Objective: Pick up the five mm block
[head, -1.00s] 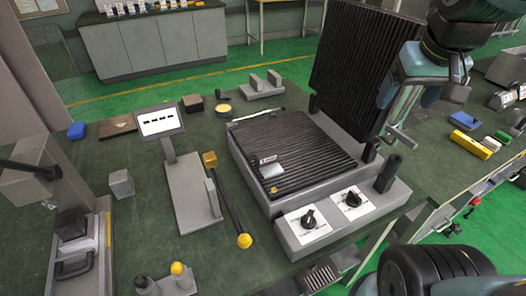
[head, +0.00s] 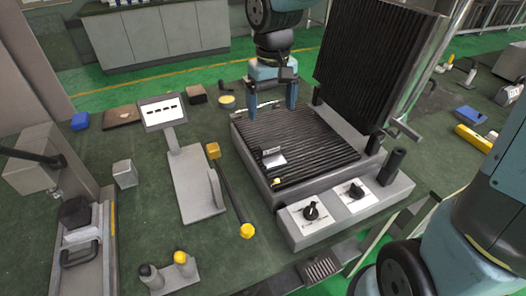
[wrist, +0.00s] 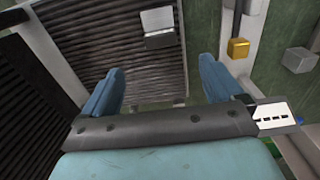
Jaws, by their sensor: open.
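A small light-grey metal block (head: 271,158) lies on the black ridged lower plate (head: 315,150) of the heating element, near its front left; a dark marking shows on it, too small to read, so I cannot confirm it is the five mm one. It also shows in the wrist view (wrist: 159,28), at the top, beyond my fingertips. My gripper (head: 271,105) is open and empty, pointing down above the back part of the plate. Its two blue fingers (wrist: 162,75) are apart in the wrist view, with ridged plate between them. The block is not between the fingers.
The raised ridged lid (head: 370,65) stands at the back right. Knobs (head: 311,211) are at the plate's front. A stand with a small display (head: 162,112) and a yellow-ended bar (head: 230,190) lie left. A yellow block (head: 473,138) lies far right.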

